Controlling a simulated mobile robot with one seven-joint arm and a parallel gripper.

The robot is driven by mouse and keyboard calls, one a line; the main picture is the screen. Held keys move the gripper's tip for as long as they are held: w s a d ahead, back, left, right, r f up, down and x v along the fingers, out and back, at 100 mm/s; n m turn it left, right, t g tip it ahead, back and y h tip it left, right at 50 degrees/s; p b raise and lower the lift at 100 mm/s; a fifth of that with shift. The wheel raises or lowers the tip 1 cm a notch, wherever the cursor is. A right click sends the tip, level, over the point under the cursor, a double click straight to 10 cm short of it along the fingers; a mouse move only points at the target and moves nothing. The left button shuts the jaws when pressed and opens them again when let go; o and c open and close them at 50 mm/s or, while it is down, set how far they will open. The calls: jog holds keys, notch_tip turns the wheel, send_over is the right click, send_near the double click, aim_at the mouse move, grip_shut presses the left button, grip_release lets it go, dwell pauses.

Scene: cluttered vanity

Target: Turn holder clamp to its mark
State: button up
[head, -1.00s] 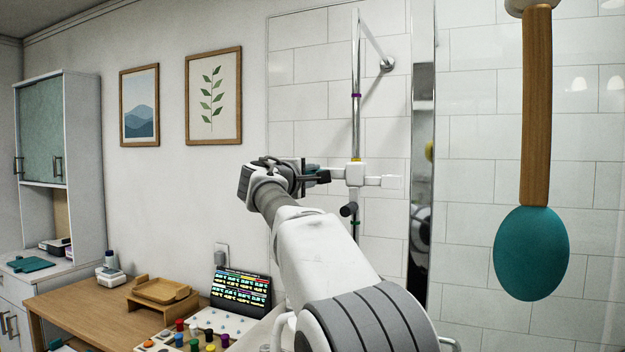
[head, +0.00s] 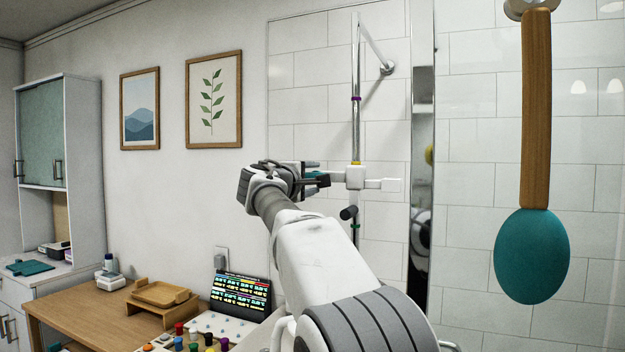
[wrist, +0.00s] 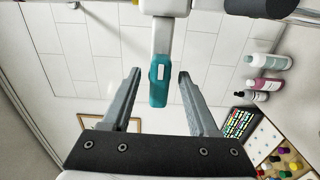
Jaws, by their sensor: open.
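The white holder clamp (head: 355,178) sits on the vertical chrome rail (head: 356,65). A white arm with a teal end sticks out from it to the left, toward my gripper (head: 317,173). In the wrist view, my gripper (wrist: 158,75) is open, with one finger on each side of the teal end (wrist: 159,84). Gaps show between the teal end and both fingers, so it is not gripped. The rail carries a purple band (head: 356,98), a yellow band (head: 356,163) just above the clamp, and a green band (head: 355,227) lower down. I cannot tell which is the mark.
A black knob (head: 348,212) sticks out below the clamp. A teal paddle with a wooden handle (head: 535,110) hangs at the right. A desk (head: 75,305) with a wooden tray (head: 160,293) and a dark display (head: 240,293) stands lower left. Several bottles (wrist: 268,63) show in the wrist view.

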jog(key=b+v, duration=0.4)
jog(key=v, duration=1.3)
jog(key=shift+s, duration=0.2)
jog(key=shift+a, duration=0.1)
